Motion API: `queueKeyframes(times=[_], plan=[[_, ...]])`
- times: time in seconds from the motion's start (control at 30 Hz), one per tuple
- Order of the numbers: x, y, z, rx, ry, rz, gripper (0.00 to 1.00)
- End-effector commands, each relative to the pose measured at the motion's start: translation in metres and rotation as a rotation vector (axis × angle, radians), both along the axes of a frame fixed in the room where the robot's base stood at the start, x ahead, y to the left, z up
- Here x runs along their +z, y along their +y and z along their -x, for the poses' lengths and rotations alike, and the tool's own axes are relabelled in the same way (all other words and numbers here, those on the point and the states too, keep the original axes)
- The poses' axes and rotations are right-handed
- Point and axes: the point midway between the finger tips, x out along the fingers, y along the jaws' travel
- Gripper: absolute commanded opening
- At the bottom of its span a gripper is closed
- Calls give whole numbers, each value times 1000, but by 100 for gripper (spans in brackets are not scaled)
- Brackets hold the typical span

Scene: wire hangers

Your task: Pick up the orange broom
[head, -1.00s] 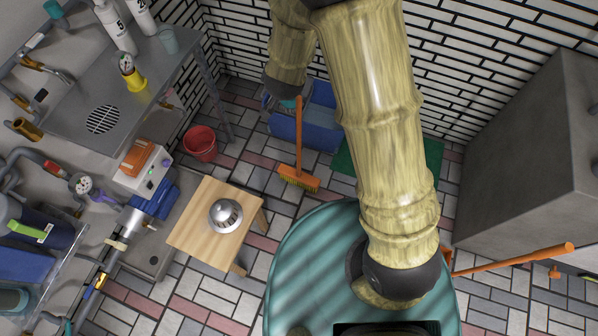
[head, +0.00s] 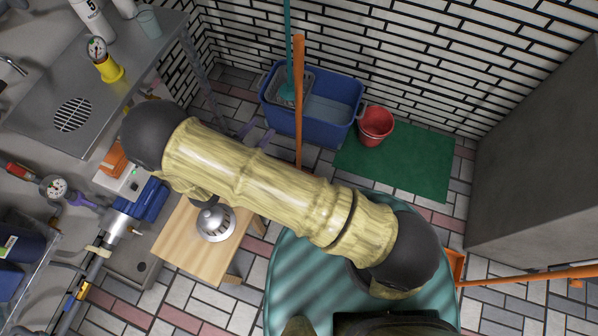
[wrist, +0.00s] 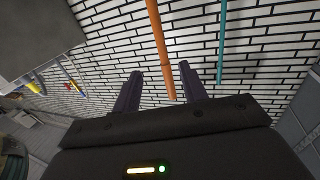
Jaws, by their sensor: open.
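The orange broom (head: 299,85) stands with its handle upright in front of the blue mop bucket; its lower part and bristles are hidden behind my arm in the head view. My gripper (head: 256,134) has two purple fingers, just showing above my arm, left of the handle. In the wrist view my gripper (wrist: 160,75) is open and empty, and the broom handle (wrist: 158,40) appears between the fingers, slightly nearer the right one. The handle seems beyond or near the fingertips; I cannot tell the exact gap.
A blue mop bucket (head: 335,108) with a teal mop handle (head: 288,45) stands by the tiled wall. A wooden stool (head: 180,245) is below my arm. Another orange-handled tool (head: 530,277) lies at right.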

Motion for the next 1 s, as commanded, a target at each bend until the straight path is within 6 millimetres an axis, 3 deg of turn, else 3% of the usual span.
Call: queueKeyframes(times=[0.27,0.8,1.0], plan=[[0,-10,-13,-2,1,-1,43],[0,-66,-89,-3,1,-2,43],[0,-74,-100,-2,2,-3,43]])
